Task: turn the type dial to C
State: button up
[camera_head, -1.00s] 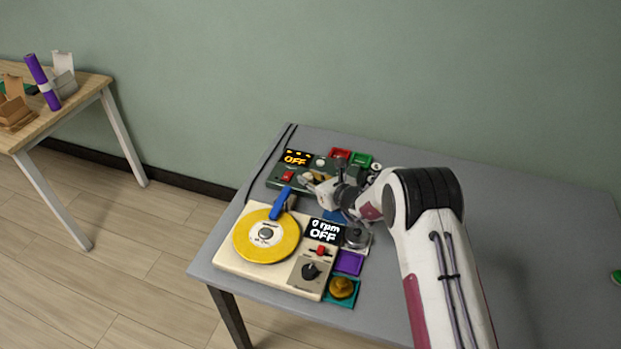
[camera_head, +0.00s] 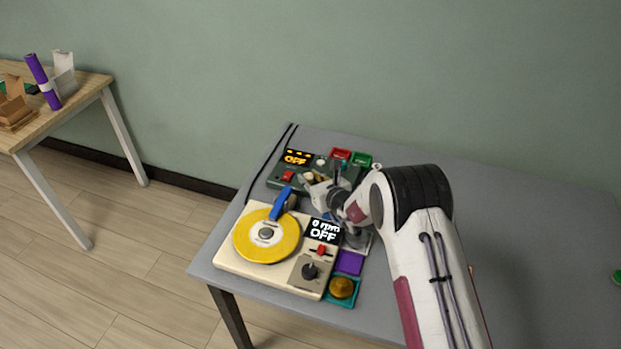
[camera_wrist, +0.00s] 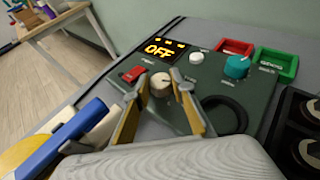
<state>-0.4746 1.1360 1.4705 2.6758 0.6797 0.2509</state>
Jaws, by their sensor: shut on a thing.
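The dark green control box (camera_wrist: 215,80) has an orange display (camera_wrist: 158,47) reading OFF. A cream dial (camera_wrist: 160,82) on its panel sits between the two fingers of my gripper (camera_wrist: 161,90), which is shut on it. The dial's lettering is too small to read, so its setting cannot be told. A teal knob (camera_wrist: 237,66) stands to its right. In the head view the box (camera_head: 283,180) is at the back of the table, and my gripper (camera_head: 312,181) reaches over it from the right.
A cream turntable (camera_head: 225,259) with a yellow disc and blue arm stands in front; its display (camera_head: 323,231) reads OFF. A red switch (camera_wrist: 133,74) and white button (camera_wrist: 196,58) flank the dial. Red (camera_wrist: 234,47) and green (camera_wrist: 277,63) trays sit behind.

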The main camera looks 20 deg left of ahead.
jog(key=shift+r, duration=0.1)
jog(key=o, duration=1.1)
jog(key=shift+s+d, duration=0.15)
jog(key=shift+d, duration=0.05)
jog(key=v, duration=1.1)
jog(key=shift+s+r, duration=0.2)
jog(key=shift+r, duration=0.05)
jog(key=shift+d, duration=0.15)
